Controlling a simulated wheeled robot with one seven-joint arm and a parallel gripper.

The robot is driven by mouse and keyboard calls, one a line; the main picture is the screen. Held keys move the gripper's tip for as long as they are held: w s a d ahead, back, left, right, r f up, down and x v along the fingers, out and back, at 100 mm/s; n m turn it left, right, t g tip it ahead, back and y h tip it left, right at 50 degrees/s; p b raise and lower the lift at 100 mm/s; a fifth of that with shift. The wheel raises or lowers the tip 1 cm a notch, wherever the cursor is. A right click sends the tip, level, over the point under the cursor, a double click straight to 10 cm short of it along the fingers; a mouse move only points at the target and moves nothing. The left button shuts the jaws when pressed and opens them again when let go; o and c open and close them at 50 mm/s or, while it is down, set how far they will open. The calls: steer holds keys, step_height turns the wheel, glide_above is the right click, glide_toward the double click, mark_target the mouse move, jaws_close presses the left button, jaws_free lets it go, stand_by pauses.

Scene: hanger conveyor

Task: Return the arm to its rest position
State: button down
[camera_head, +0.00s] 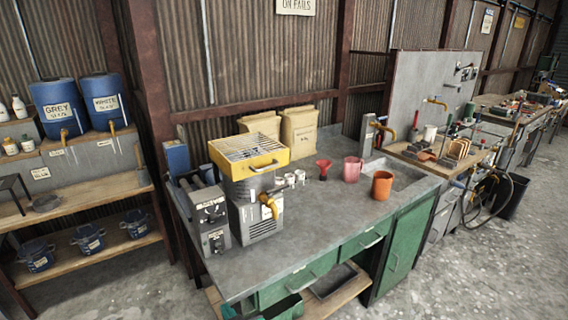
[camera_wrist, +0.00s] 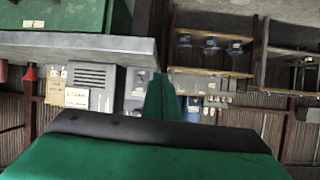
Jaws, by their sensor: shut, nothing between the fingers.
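My gripper (camera_wrist: 160,97) shows in the wrist view as narrow green fingers close together, with nothing held between them. A broad green and black part of my arm fills the bottom of that view. The wrist view looks upside down, with the grey bench edge and a green cabinet (camera_wrist: 60,14) at the upper left. The gripper appears apart from the bench and shelves. In the head view most of my arm is out of sight, and its pose cannot be told there.
The grey bench (camera_head: 325,215) carries a yellow-topped machine (camera_head: 250,165), a red funnel (camera_head: 323,168), a pink jug (camera_head: 352,169) and an orange cup (camera_head: 382,184). Blue barrels (camera_head: 60,107) stand on the left shelves. Concrete floor (camera_head: 470,260) is clear at the right.

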steer(key=s+d+f+m+t+h, duration=0.15)
steer(key=s+d+f, duration=0.35)
steer(key=s, duration=0.5)
steer(key=s+d+f+m+t+h, duration=0.1)
steer(key=s+d+f+m+h, duration=0.2)
steer(key=s+d+f, duration=0.45)
steer(key=s+d+r+t+h, duration=0.1)
steer(key=s+r, duration=0.3)
steer(key=s, duration=0.7)
steer(key=s+d+r+m+h, duration=0.1)
steer(key=s+r, duration=0.3)
steer(key=s, duration=0.7)
steer(key=shift+d+t, duration=0.35)
steer(key=shift+d, duration=0.2)
